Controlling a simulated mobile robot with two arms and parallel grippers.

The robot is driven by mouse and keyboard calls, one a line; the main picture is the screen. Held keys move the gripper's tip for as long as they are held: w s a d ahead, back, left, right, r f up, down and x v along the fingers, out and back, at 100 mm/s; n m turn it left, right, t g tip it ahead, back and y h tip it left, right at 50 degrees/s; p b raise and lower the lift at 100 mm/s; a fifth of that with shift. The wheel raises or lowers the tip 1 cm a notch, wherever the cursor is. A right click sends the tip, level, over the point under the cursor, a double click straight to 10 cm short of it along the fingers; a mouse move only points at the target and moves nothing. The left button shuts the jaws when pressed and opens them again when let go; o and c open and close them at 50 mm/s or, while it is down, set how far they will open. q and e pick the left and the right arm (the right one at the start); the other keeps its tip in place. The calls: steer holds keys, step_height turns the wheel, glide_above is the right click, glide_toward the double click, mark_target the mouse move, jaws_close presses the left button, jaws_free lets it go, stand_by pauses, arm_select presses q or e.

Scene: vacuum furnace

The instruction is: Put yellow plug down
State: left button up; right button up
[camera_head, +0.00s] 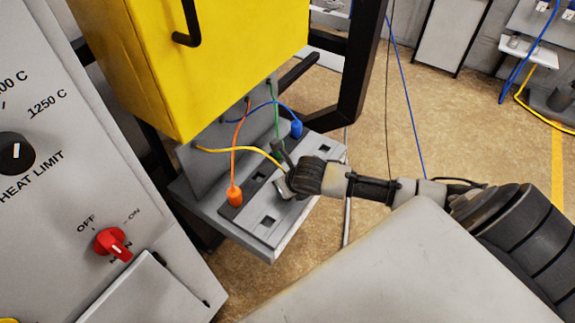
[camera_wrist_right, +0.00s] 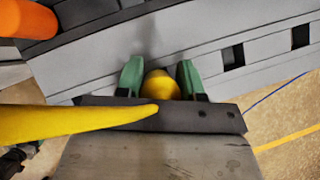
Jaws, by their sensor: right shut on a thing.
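My right gripper (camera_head: 284,187) reaches in from the right over the grey socket panel (camera_head: 245,225). In the right wrist view its green-tipped fingers (camera_wrist_right: 160,72) are shut on the yellow plug (camera_wrist_right: 161,86), one on each side. The plug's far end points at the panel; I cannot tell whether it touches. The yellow cable (camera_head: 240,149) runs from the left side under the yellow box to my gripper, and it crosses the lower left of the wrist view (camera_wrist_right: 60,118). In the head view the plug is hidden by my gripper. My left gripper is not in view.
An orange plug (camera_head: 234,195) stands at the panel's left, and a blue plug (camera_head: 297,129) at its back. A green cable (camera_head: 275,110) hangs between them. Open square sockets (camera_head: 269,221) show near the front edge. The yellow box (camera_head: 200,60) overhangs the panel; a grey control cabinet (camera_head: 60,160) is left.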

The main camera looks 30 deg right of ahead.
steer(key=shift+f, duration=0.3)
steer(key=o, duration=0.9)
steer(key=shift+s+r, duration=0.1)
steer(key=shift+r, duration=0.45)
steer(key=b+v, duration=0.1)
steer(key=v, duration=1)
steer(key=shift+s+r, duration=0.15)
steer(key=shift+r, duration=0.05)
steer(key=shift+a, duration=0.1)
